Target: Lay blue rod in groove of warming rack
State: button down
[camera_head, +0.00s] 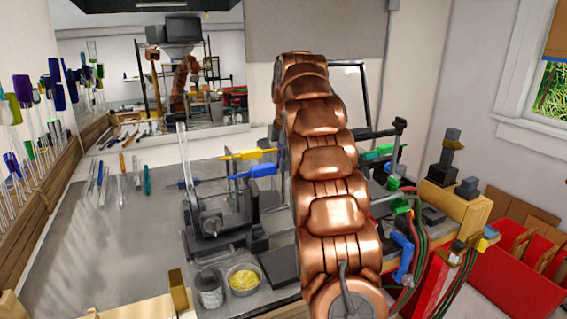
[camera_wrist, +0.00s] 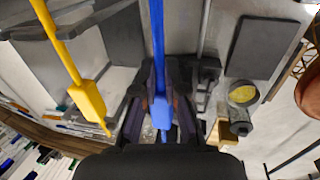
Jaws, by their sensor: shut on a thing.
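The blue rod (camera_head: 262,170) sticks out to the left from behind my copper arm in the head view, raised above the bench. In the wrist view the blue rod (camera_wrist: 158,45) runs up and down the picture, its thick part at the lower end. My gripper (camera_wrist: 161,88) is shut on it, a dark finger on each side. My arm hides the gripper in the head view. Dark metal stands (camera_head: 212,222) with upright posts are on the bench below and left of the rod. I cannot clearly pick out the warming rack or its groove.
A yellow rod (camera_head: 247,154) lies just beyond the blue one, and left of it in the wrist view (camera_wrist: 86,97). A green rod (camera_head: 380,152) is right of my arm. A bowl with yellow contents (camera_head: 243,278) and a jar (camera_head: 209,292) stand in front. The left bench is mostly clear.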

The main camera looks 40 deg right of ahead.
jog(key=shift+w+a, duration=0.2)
